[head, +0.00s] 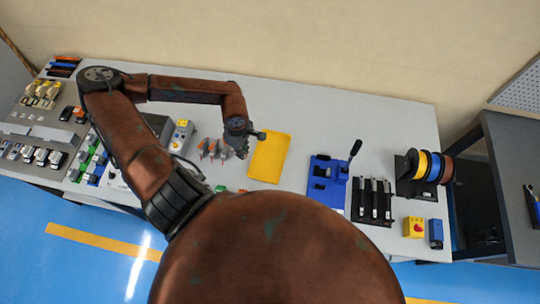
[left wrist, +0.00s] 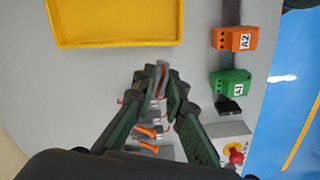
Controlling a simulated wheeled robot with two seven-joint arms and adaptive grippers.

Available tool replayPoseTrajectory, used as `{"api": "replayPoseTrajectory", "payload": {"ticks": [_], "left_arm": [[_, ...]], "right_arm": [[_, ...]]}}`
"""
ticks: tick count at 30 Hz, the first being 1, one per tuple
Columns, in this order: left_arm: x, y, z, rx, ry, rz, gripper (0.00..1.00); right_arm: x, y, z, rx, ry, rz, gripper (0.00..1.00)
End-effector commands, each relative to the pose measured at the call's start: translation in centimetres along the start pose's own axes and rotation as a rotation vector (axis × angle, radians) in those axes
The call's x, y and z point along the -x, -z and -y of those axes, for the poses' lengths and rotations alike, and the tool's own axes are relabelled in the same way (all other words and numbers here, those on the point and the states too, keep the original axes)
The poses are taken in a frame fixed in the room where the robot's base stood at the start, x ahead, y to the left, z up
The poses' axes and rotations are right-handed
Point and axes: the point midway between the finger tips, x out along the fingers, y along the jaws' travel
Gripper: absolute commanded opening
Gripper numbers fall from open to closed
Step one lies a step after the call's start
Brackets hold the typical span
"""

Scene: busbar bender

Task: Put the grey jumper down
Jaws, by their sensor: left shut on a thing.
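My left gripper (head: 240,145) hangs over the grey bench, just left of the yellow tray (head: 269,158). In the left wrist view the gripper (left wrist: 161,80) is shut on the grey jumper (left wrist: 161,72), a small grey piece between the fingertips. The tray's rim (left wrist: 115,43) lies ahead and to the left of the fingertips there, and the jumper is outside it in that picture. The jumper's height above the bench is hard to tell. The tray's visible floor looks empty. My right gripper is not in view.
Orange-handled pieces (left wrist: 148,131) lie beneath the fingers. An orange block marked A2 (left wrist: 233,38) and a green block marked A1 (left wrist: 232,83) stand to the right. A blue bender (head: 325,182) stands right of the tray. The bench behind the tray is clear.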

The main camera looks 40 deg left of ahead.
Motion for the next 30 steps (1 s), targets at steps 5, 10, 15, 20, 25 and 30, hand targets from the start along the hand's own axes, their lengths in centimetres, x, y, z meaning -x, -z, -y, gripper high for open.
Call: {"api": "replayPoseTrajectory", "payload": {"ticks": [5, 10, 15, 20, 25, 30], "left_arm": [[1.8, 2.3, 0.9, 0.222, 0.002, -0.002, 0.00], [1.9, 2.1, 0.4, 0.283, 0.000, 0.006, 0.00], [0.7, 0.2, -1.8, 0.281, -0.001, 0.012, 0.00], [-0.6, -1.7, -4.3, 0.280, 0.000, 0.010, 0.00], [-2.7, -3.7, -6.9, 0.281, 0.003, 0.008, 0.00], [-5.6, -5.1, -8.8, 0.281, 0.002, 0.005, 0.00]], "right_arm": [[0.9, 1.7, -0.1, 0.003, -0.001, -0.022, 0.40], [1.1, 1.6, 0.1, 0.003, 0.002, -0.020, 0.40], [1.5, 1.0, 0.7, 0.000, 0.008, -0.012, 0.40], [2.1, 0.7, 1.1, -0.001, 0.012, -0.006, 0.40], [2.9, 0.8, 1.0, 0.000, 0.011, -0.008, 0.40], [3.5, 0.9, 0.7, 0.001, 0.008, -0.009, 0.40]]}}
